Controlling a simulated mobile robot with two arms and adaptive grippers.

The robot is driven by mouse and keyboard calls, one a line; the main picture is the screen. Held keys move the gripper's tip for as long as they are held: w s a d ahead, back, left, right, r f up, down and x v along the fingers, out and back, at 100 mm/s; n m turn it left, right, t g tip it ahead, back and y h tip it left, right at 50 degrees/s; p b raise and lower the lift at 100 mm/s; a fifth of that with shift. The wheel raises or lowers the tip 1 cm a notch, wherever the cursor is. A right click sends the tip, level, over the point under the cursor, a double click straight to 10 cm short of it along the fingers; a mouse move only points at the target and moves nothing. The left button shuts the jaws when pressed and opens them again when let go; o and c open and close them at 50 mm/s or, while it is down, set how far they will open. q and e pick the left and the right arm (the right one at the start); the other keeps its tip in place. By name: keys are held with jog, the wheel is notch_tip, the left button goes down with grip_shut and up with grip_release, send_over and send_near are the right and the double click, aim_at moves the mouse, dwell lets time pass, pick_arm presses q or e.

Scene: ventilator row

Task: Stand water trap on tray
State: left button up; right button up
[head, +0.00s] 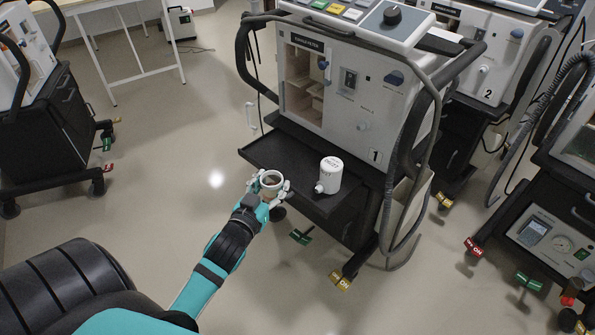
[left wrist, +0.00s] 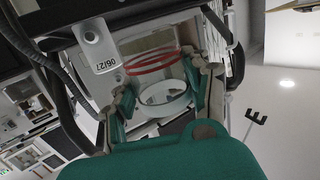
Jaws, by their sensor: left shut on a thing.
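The water trap (head: 271,178) is a small clear cup with a pale rim. In the left wrist view it shows as a clear cup (left wrist: 163,92) with a red ring around it. My left gripper (head: 269,187) is shut on it, with one finger on each side. It holds the trap at the front left edge of the black tray (head: 268,153) of ventilator 1. I cannot tell whether the trap's base touches anything. In the left wrist view the fingers (left wrist: 161,88) flank the cup. My right gripper is not in view.
A white canister (head: 329,174) with a side port stands on the tray's right part. The tray's left and middle are bare. Ventilator 1 (head: 345,95) rises behind the tray, with an open compartment and a hose at its right. Ventilator 2 (head: 487,60) stands further right.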

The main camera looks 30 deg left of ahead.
pick_arm(q)
jog(key=x, duration=0.4)
jog(key=b+x, duration=0.1)
jog(key=x, duration=0.3)
jog(key=d+b+x, duration=0.1)
jog(key=x, duration=0.4)
jog(key=shift+w+r, duration=0.1)
jog(key=shift+w, duration=0.1)
notch_tip(320, 180, down, 3)
jog(key=shift+f+b, duration=0.15)
jog(key=shift+b, duration=0.55)
jog(key=shift+f, duration=0.1)
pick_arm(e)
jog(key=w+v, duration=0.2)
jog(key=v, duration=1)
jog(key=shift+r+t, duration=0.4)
pick_arm(q)
jog(key=shift+f, duration=0.1)
jog(key=o, duration=1.1)
jog(key=shift+o, duration=0.2)
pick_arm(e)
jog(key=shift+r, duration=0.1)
